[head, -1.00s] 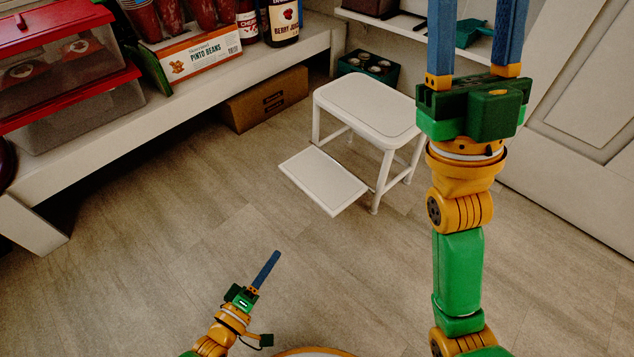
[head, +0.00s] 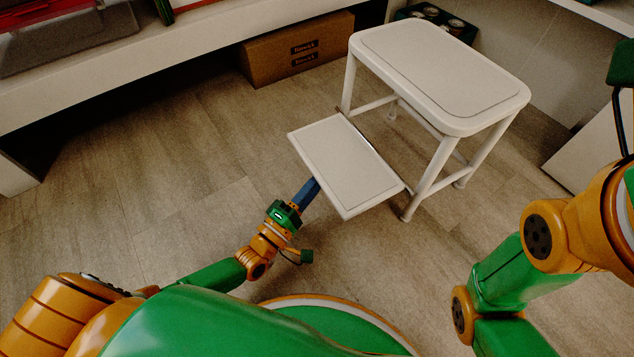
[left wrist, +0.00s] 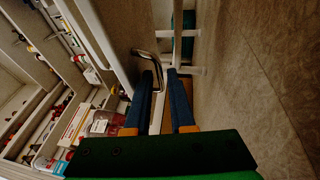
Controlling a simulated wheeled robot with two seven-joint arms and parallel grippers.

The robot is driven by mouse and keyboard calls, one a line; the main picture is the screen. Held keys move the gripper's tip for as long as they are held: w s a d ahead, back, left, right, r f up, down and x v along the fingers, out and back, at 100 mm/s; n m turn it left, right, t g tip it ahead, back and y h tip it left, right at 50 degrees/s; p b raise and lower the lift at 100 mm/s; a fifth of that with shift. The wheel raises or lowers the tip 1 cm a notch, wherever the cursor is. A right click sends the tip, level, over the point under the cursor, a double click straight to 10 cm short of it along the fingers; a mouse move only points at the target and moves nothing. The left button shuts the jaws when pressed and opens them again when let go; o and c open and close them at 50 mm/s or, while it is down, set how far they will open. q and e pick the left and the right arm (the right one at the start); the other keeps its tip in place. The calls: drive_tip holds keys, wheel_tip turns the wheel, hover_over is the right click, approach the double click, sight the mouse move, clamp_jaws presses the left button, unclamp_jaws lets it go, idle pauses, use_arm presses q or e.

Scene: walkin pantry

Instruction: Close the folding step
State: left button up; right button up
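The white folding step stool (head: 440,75) stands on the floor with its lower step (head: 347,165) swung out toward me, low and roughly level. My left gripper (head: 312,186) is at the near left edge of the lower step, its fingertips partly hidden there; I cannot tell whether they touch it. In the left wrist view my left gripper (left wrist: 162,75) has its two blue fingers apart, with a curved metal bar (left wrist: 150,58) and white stool parts just beyond them. My right arm shows at the right edge, but its fingers are out of view.
A cardboard box (head: 297,50) sits under the low shelf (head: 160,55) at the back left. A dark crate with cans (head: 437,20) stands behind the stool. The wood floor (head: 190,170) left of the stool is clear.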

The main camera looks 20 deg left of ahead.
use_arm(q)
clamp_jaws()
idle(1.4)
